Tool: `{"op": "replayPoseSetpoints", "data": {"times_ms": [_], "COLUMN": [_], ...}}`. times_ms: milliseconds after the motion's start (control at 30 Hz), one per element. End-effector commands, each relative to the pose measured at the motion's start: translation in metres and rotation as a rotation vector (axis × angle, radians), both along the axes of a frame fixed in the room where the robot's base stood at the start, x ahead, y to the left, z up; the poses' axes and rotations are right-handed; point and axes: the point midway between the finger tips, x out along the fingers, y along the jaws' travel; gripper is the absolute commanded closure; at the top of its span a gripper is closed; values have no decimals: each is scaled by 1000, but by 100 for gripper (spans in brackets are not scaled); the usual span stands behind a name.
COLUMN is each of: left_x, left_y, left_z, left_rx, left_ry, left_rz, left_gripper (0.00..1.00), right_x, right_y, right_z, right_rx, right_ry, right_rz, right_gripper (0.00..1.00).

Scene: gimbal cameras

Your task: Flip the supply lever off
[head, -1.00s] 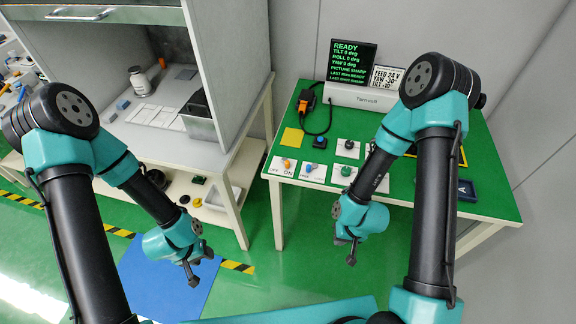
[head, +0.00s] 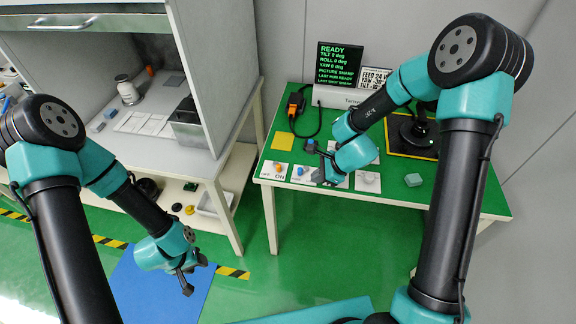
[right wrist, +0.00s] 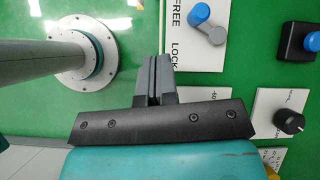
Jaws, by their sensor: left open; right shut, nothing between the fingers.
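The lever with the orange knob (head: 279,168) stands on a white plate marked OFF and ON at the table's front left; its knob looks nearer the ON side. No plate reads "supply" legibly. To its right is a blue lever (head: 300,170), which in the right wrist view (right wrist: 205,20) is on a plate marked FREE and LOCK. My right gripper (head: 318,176) is low at the front row of plates, right of the blue lever. In the right wrist view its fingers (right wrist: 158,62) are shut and empty, apart from that lever. My left gripper (head: 194,275) is open over the blue mat.
A blue button (right wrist: 300,42) on a black box stands behind the levers. A black knob (right wrist: 289,121) on a plate is close to my right gripper. A yellow square (head: 283,141) and an orange device (head: 296,104) with a cable lie behind. A screen (head: 338,64) stands at the back.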

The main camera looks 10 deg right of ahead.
Motion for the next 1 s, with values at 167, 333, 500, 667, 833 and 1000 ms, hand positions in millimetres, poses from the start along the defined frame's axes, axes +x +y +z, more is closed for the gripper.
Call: {"op": "replayPoseSetpoints", "data": {"times_ms": [167, 333, 500, 667, 833, 1000], "left_x": [0, 0, 0, 0, 0, 0], "left_y": [0, 0, 0, 0, 0, 0], "left_z": [0, 0, 0, 0, 0, 0], "left_rx": [0, 0, 0, 0, 0, 0], "left_ry": [0, 0, 0, 0, 0, 0], "left_rz": [0, 0, 0, 0, 0, 0], "left_gripper": [56, 56, 56, 56, 56, 56], "right_x": [31, 41, 41, 41, 43, 49], "right_y": [13, 18, 18, 18, 24, 37], "right_z": [44, 59, 59, 58, 53, 39], "right_rx": [155, 216, 217, 216, 215, 215], "right_ry": [35, 52, 53, 53, 53, 55], "right_rz": [-166, -219, -219, -218, -218, -216], "right_gripper": [100, 100, 100, 100, 100, 100]}}
